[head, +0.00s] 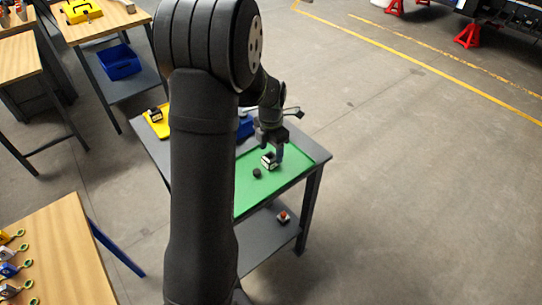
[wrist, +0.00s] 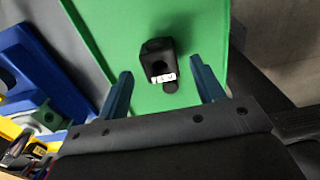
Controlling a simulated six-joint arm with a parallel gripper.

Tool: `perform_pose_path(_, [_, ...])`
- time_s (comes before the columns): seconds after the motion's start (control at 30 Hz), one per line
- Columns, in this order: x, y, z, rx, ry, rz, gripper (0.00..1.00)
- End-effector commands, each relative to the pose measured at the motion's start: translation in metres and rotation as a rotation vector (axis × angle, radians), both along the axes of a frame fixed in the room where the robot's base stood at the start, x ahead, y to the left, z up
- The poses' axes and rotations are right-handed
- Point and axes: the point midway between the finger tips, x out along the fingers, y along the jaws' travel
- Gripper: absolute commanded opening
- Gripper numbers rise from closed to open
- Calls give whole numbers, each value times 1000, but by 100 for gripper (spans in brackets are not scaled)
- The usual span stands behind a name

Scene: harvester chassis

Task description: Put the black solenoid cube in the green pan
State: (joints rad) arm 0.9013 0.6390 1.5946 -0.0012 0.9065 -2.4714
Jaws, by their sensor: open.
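The black solenoid cube (head: 268,161), with a white label on one side, is over the floor of the green pan (head: 300,163). In the wrist view the cube (wrist: 157,55) is in the gap between the two blue fingers, with green showing around it. My gripper (wrist: 160,66) is open, with space between each finger and the cube. In the head view my gripper (head: 271,151) is low over the pan, right at the cube. I cannot tell whether the cube rests flat on the pan floor.
A blue bin (head: 245,126) and a yellow tray (head: 160,127) with another dark cube (head: 155,115) are on the same table. A red-topped piece (head: 283,216) is on the lower shelf.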

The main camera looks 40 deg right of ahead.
Motion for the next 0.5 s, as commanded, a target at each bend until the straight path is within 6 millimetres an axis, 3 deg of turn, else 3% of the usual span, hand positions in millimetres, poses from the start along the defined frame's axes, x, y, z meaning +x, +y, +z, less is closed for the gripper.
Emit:
perform_pose_path(0.2, [1,-1,49,-4,-3,0,62])
perform_pose_path(0.5, [0,0,83,-1,-1,0,62])
